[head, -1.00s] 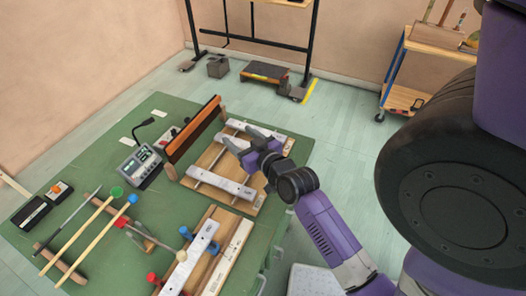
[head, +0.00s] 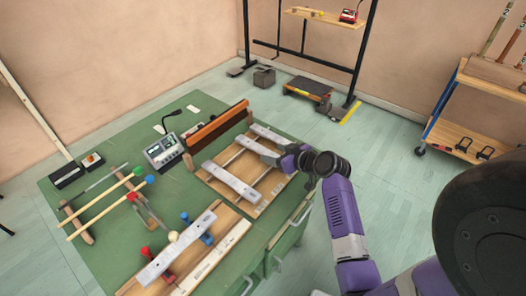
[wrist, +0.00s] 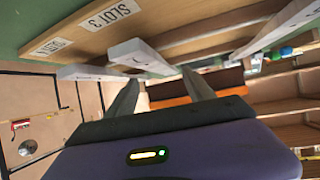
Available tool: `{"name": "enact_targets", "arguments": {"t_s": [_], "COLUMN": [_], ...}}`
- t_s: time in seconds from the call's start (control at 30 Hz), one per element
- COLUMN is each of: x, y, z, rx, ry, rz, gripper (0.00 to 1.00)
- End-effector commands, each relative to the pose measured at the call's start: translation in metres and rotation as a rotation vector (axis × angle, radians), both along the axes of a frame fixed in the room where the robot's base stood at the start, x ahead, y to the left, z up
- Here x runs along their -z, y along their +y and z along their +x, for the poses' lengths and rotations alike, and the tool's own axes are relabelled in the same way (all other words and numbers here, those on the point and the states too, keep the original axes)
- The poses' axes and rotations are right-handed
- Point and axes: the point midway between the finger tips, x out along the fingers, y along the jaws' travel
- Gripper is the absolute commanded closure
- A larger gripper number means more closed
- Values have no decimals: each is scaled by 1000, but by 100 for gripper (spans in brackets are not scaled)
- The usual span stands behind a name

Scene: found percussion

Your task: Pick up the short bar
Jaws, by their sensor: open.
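On the far wooden frame (head: 250,203) lie pale metal bars. The front one (head: 230,183) is the longer-looking bar, and another pale bar (head: 273,135) lies at the back. In the wrist view a pale bar end (wrist: 141,55), which seems to be the short bar, shows just above and between my fingers; I cannot tell its length. My gripper (head: 272,152) is over the right part of this frame in the head view, beside the back bar. In the wrist view its two fingers (wrist: 160,92) are apart, with nothing held between them.
A nearer frame with a bar (head: 178,248) and coloured knobs stands at the table's front. An orange-brown board (head: 216,126) stands upright behind the frames. Mallets (head: 108,203) and a mixer-like box (head: 163,150) lie to the left. Frame labels (wrist: 103,17) show in the wrist view.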

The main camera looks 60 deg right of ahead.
Motion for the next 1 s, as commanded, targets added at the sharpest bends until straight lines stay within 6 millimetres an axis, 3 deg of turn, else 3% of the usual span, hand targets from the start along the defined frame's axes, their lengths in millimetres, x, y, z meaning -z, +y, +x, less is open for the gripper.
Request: {"name": "enact_targets", "arguments": {"t_s": [0.33, 0.67, 0.9, 1.0], "x": [18, 22, 22, 22], "y": [-17, -19, -19, -19], "z": [35, 39, 39, 39], "rx": [2, 2, 2, 2], "ry": [0, 0, 0, 1], "rz": [0, -1, 0, 0], "gripper": [39, 39, 86, 100]}}
